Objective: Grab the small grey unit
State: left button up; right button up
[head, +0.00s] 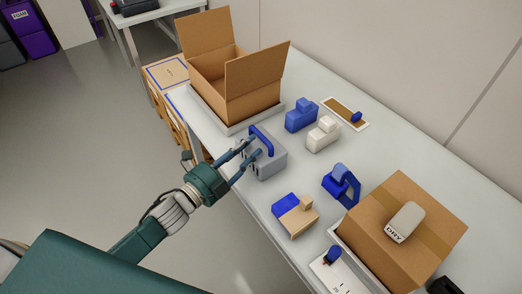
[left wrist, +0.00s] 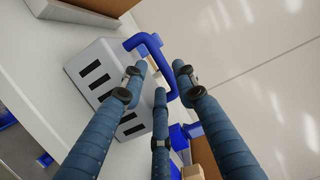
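The small grey unit (head: 268,164) is a box with dark slots and a blue arched handle (head: 261,139), standing on the table. In the left wrist view the grey unit (left wrist: 95,72) and its blue handle (left wrist: 152,46) show just beyond the fingers. My left gripper (head: 252,150) reaches the unit from the left, its blue fingers at the handle. In the left wrist view the fingertips (left wrist: 160,74) are spread apart with the handle between and beyond them; I cannot tell whether they touch it. My right gripper is not in view.
An open cardboard box (head: 255,91) stands behind the unit. Blue (head: 301,115) and white (head: 323,134) blocks stand to its right. A blue-and-tan block (head: 295,214), a blue clamp-like item (head: 341,186) and a closed carton (head: 440,222) with a grey "DRY" pack (head: 404,222) are nearer.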

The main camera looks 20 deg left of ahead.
aim_at(261, 136)
pick_arm(q)
jog(key=x, duration=0.5)
jog(key=shift+w+d+p, duration=0.15)
jog(key=shift+w+p, duration=0.2)
jog(key=shift+p, duration=0.05)
grip_shut()
jog(key=shift+r, duration=0.1)
